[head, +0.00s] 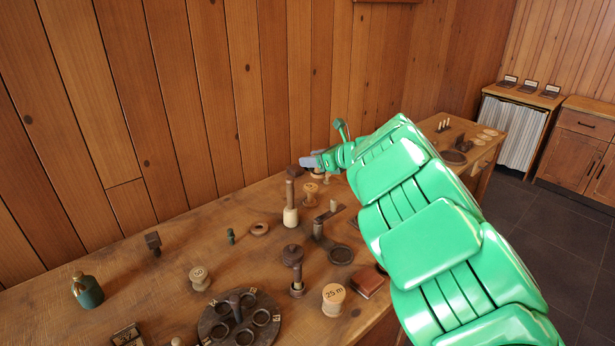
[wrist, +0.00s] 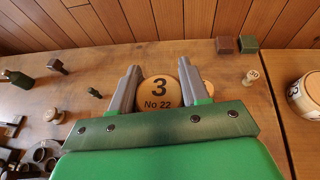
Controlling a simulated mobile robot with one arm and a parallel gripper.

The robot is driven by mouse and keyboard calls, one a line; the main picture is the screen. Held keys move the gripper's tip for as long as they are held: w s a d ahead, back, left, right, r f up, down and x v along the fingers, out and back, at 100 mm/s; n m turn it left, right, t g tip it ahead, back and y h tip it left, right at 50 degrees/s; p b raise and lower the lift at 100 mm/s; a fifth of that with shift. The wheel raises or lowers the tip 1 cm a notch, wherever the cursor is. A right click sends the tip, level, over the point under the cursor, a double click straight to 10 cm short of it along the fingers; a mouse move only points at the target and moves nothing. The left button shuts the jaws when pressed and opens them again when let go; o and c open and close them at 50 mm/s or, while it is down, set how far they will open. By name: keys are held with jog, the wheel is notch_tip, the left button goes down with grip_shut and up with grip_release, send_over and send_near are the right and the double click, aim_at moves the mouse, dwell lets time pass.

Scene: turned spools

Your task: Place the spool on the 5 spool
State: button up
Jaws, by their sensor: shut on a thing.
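My green gripper (wrist: 160,82) has its grey fingers on either side of a pale wooden spool (wrist: 160,94), whose top reads "3 No 22". In the head view my gripper (head: 312,161) is at the far side of the bench near the plank wall. The held spool is mostly hidden there by the fingers. A small pale spool (head: 311,188) stands just below the gripper in the picture; its label is too small to read. Part of a pale wooden thing (wrist: 208,88) shows behind the right finger. I cannot make out which spool is marked 5.
Spools marked 50 (head: 199,276) and "25 m" (head: 333,296) stand nearer, beside a dark round rack (head: 222,336).

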jog(key=shift+w+a+f, duration=0.5)
jog(key=shift+w+f, duration=0.9)
jog(key=shift+w, duration=0.45)
jog(key=shift+w+a+f, duration=0.45)
jog(key=shift+w+f, duration=1)
jog(key=shift+w, duration=0.45)
jog(key=shift+w+a+f, duration=0.5)
jog(key=shift+w+f, duration=0.9)
jog(key=shift+w, duration=0.45)
jog(key=shift+w+f, duration=0.15)
jog(key=shift+f, duration=1.65)
jog(key=o, duration=1)
jog(key=shift+f, duration=0.1)
jog(key=shift+o, duration=0.2)
